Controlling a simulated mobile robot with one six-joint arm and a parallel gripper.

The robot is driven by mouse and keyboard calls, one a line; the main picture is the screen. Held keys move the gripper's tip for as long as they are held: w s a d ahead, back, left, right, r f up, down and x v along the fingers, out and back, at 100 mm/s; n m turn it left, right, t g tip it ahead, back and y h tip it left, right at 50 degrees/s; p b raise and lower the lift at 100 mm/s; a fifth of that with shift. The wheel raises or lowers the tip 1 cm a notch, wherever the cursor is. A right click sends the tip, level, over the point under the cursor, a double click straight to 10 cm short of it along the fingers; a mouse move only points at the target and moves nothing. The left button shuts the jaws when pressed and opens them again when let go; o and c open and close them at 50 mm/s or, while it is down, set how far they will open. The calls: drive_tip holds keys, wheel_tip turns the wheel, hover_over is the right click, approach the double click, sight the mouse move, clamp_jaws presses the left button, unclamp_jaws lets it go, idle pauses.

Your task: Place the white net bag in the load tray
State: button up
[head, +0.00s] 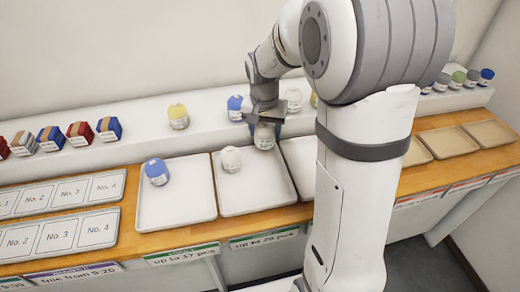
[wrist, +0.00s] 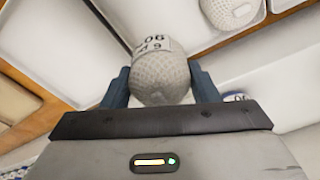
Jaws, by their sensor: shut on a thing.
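My gripper (head: 265,112) is shut on a white net bag (head: 265,137), held with the jaws pointing down at the back right of the middle tray (head: 258,203). In the wrist view the white net bag (wrist: 160,80) sits between the two blue fingers of my gripper (wrist: 160,88), a printed label on its upper side. I cannot tell whether the bag touches the tray. Another white bag (head: 231,159) lies in the middle tray; a white bag also shows in a tray in the wrist view (wrist: 232,10). No label I can read names the load tray.
A tray at left (head: 180,212) holds a blue-topped bag (head: 156,171). A third tray (head: 299,158) is partly hidden by my arm. Bags, including a yellow one (head: 178,116), stand on the back ledge (head: 212,125). Blue and red packs (head: 80,134) stand at left. Numbered boards (head: 60,238) lie front left.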

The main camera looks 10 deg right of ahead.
wheel_tip(320, 180, down, 8)
drive_tip(key=shift+a+r, duration=0.1)
drive_tip(key=shift+r, duration=0.15)
drive_tip(key=shift+f, duration=0.2)
drive_tip(key=o, duration=1)
drive_tip(key=shift+r, duration=0.1)
